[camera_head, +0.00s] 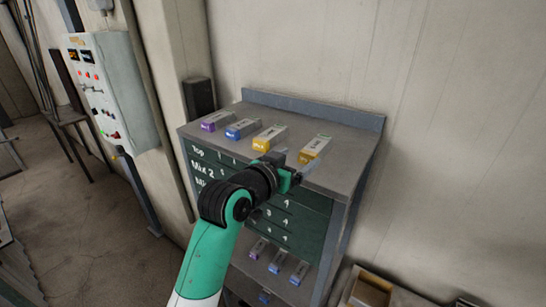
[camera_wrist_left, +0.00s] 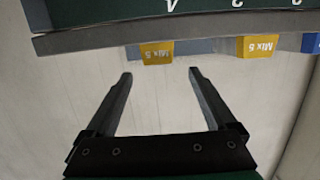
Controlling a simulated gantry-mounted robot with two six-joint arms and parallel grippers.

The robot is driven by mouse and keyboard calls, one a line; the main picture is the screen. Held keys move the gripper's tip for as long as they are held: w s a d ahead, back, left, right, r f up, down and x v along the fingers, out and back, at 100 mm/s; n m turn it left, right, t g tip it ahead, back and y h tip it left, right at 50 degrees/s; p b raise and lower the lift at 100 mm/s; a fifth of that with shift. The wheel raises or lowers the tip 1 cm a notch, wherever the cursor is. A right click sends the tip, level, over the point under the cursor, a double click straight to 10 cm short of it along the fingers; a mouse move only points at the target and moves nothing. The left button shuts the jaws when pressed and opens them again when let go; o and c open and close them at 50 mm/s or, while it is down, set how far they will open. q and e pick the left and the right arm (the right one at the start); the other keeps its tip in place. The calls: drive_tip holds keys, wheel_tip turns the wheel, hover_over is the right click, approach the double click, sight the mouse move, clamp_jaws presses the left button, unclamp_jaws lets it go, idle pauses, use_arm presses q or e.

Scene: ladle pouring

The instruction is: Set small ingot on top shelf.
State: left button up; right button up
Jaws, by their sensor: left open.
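My left gripper (camera_head: 294,172) is at the front edge of the top shelf (camera_head: 345,150), close to the rightmost ingot (camera_head: 316,149), a grey bar with a yellow end. In the left wrist view, which is upside down, the gripper's two fingers (camera_wrist_left: 160,76) are apart with nothing between them. Another yellow-ended ingot (camera_head: 269,138), a blue-ended one (camera_head: 243,129) and a purple-ended one (camera_head: 215,119) lie along the same shelf. My right gripper is not visible.
The green board (camera_head: 300,222) with white writing fronts the rack below the top. Several small ingots (camera_head: 279,261) lie on a lower shelf. A control box (camera_head: 104,90) stands at left, and an open box (camera_head: 370,290) sits at lower right. A raised lip backs the shelf.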

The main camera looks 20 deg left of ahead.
use_arm(q)
drive_tip(key=shift+s+r, duration=0.1)
drive_tip(key=shift+s, duration=0.15)
drive_tip(key=s+a+r+t+y, duration=0.1)
drive_tip(key=s+a+r+t, duration=0.15)
drive_tip(key=s+r, duration=0.45)
drive_tip(key=s+a+r+t, duration=0.2)
drive_tip(key=s+r+t, duration=0.2)
drive_tip(key=r, duration=0.5)
drive_tip(key=s+a+r+n+t+y, duration=0.1)
drive_tip(key=s+r, duration=0.3)
drive_tip(key=s, duration=0.5)
drive_tip(key=s+a+r+n+t+y, duration=0.1)
drive_tip(key=s+a+r+t, duration=0.2)
drive_tip(key=s, duration=0.6)
drive_tip(key=shift+r+n+t, duration=0.3)
drive_tip(key=shift+r+t, duration=0.05)
drive_tip(key=shift+t, duration=0.5)
